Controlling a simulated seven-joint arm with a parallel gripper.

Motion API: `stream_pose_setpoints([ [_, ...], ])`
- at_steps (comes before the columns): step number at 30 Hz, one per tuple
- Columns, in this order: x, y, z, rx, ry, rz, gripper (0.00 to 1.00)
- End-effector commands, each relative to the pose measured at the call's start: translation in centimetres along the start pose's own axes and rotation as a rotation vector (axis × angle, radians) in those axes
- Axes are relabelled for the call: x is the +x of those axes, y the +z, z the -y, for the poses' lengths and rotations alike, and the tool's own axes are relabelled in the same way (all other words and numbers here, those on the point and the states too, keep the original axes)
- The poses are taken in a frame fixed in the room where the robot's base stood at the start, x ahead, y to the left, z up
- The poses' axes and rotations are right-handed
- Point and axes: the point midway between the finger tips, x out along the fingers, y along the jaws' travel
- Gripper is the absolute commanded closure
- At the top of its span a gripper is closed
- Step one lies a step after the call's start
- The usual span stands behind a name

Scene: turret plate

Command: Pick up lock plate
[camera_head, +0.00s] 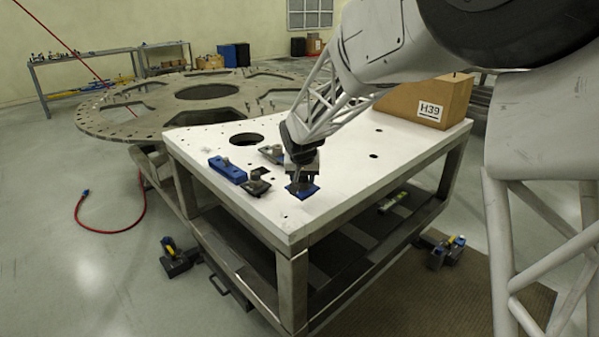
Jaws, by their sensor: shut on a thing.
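A small plate with a blue face, which I take for the lock plate (303,190), is at my gripper's tip, over the near part of the white table top (340,160). My gripper (302,180) points down and is shut on this plate. The fingers are small and dark here, so the exact grip is hard to make out. I cannot tell whether the plate touches the table or hangs just above it.
Left of my gripper lie a blue block (227,170), a dark metal part (256,184) and a grey part (271,153). A cardboard box marked H39 (425,102) stands at the back right. The table has a round hole (246,139). A large turret plate (150,118) lies behind.

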Motion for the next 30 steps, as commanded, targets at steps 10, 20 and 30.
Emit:
stream_pose_setpoints([
  [10,-1.1,2.2,-0.6,0.0,0.0,0.0,0.87],
  [20,-1.3,2.4,-0.7,0.0,0.0,0.0,0.87],
  [30,-1.2,2.4,-0.7,0.0,0.0,0.0,0.87],
])
